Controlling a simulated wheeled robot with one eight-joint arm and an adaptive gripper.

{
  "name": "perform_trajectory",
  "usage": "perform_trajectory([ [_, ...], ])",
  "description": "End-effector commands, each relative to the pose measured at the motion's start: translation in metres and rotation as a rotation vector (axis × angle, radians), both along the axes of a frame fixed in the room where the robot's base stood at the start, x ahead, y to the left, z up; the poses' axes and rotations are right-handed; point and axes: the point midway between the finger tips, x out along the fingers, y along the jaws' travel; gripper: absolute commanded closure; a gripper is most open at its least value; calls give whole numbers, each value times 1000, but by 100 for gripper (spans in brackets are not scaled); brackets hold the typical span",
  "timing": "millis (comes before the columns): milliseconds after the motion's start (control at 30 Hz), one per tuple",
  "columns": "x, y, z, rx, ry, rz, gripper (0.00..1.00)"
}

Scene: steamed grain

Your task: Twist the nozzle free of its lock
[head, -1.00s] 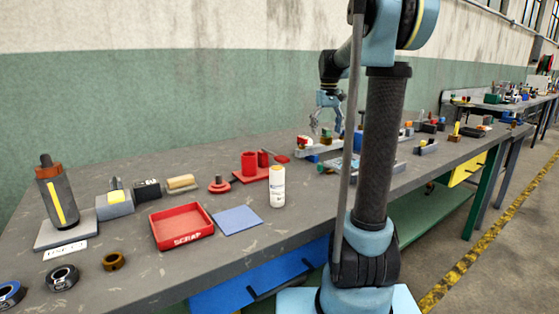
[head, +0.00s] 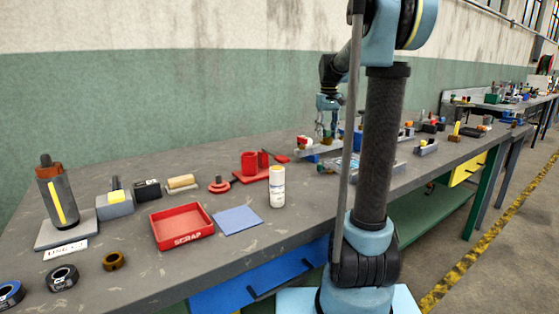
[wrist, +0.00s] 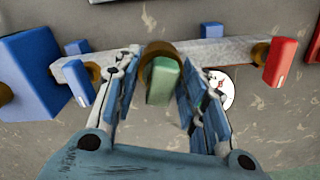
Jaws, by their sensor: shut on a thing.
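In the wrist view, a green tapered piece (wrist: 162,82) with a brass collar (wrist: 157,50) sits between my two blue fingers, in line with a pale metal bar (wrist: 215,53). I take this green-and-brass piece for the nozzle. My gripper (wrist: 165,105) is shut on it from both sides; the exact finger contact is partly hidden. The bar also carries a blue piece (wrist: 78,82) at left and a red piece (wrist: 284,62) at right, each with brass behind it. In the head view my gripper (head: 327,134) is small, over the bench's far part.
A large blue block (wrist: 35,75) stands left of the bar in the wrist view. In the head view, a red scrap tray (head: 181,240), a blue mat (head: 238,221), a white bottle (head: 277,187) and a red holder (head: 250,175) stand nearer, with bare bench between them.

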Motion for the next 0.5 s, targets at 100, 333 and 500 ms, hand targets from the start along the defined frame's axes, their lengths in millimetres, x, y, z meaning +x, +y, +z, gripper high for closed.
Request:
perform_trajectory([
  [100,-1,2,0,4,1,2,82],
  [333,-1,2,-1,5,2,2,82],
  [500,-1,2,-1,5,2,-76,83],
])
